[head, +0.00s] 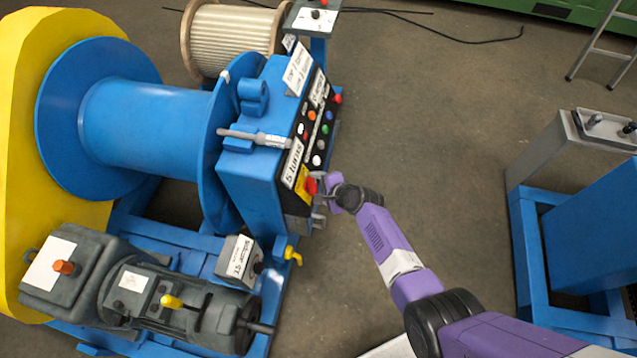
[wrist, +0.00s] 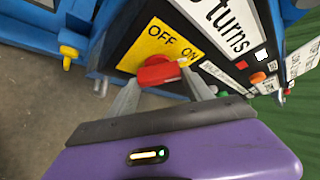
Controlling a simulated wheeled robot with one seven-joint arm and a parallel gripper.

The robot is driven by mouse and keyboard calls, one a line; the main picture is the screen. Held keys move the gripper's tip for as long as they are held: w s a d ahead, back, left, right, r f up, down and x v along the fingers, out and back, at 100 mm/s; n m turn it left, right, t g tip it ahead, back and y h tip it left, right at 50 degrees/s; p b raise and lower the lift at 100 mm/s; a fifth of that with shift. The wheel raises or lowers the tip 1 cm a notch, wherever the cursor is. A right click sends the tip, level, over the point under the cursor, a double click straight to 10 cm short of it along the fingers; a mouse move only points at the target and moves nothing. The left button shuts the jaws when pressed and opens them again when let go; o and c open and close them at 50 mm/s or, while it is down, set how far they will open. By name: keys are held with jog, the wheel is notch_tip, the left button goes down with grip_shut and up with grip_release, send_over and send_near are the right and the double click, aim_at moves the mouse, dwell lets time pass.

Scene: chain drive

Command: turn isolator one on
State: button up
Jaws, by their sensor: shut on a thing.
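The isolator is a red rotary handle (wrist: 158,72) on a yellow plate (wrist: 157,44) lettered OFF and ON, on the sloping black panel. My gripper (wrist: 163,82) is shut on the red handle, with one grey finger on each side of it. The handle's pale tip lies at its right end, close to the word ON. In the head view my gripper (head: 318,190) reaches the front of the blue console, at the red handle (head: 311,186) at the panel's near end. Part of the handle is hidden there by the gripper.
Several coloured buttons (head: 324,129) run along the panel beyond the plate. A yellow-handled valve (head: 292,255) sticks out low on the near side. A grey motor (head: 170,300) and a blue drum (head: 140,127) stand to the left.

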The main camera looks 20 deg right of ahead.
jog(key=shift+m+g, duration=0.3)
jog(key=shift+m, duration=0.1)
dwell(0.3)
jog(key=o, duration=1.4)
jog(key=shift+c, duration=0.2)
jog(key=shift+r, duration=0.1)
jog(key=v, duration=0.7)
jog(key=shift+s+r, duration=0.2)
jog(key=shift+r, duration=0.05)
jog(key=shift+d, duration=0.15)
